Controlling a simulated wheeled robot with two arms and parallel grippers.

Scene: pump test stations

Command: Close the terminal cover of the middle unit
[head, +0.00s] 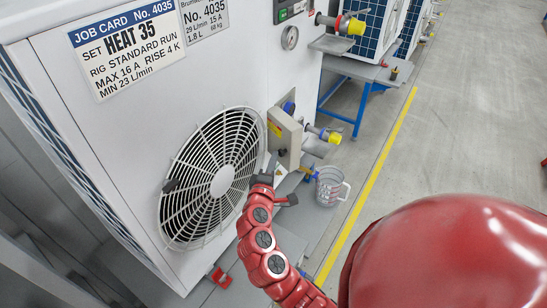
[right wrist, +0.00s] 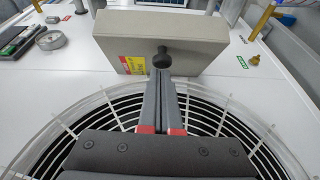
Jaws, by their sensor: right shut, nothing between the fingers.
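The terminal cover (head: 285,138) is a beige-grey plate with a yellow and red label, on the white unit (head: 150,125) right of its fan grille. It stands out from the casing. In the right wrist view the cover (right wrist: 190,35) shows its broad face, with a dark round knob near its lower edge. My right gripper (right wrist: 165,80) is shut and empty, its fingertips close to the knob; contact cannot be told. In the head view the right gripper (head: 272,177) is small and dark, just below the cover. My left gripper is not in view.
The fan grille (head: 210,178) lies left of and below the cover. Yellow-capped valves (head: 330,134) stick out to its right. A clear measuring jug (head: 330,186) stands below them. Another unit with a blue grille (head: 372,25) is farther back. The grey floor (head: 460,130) is clear.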

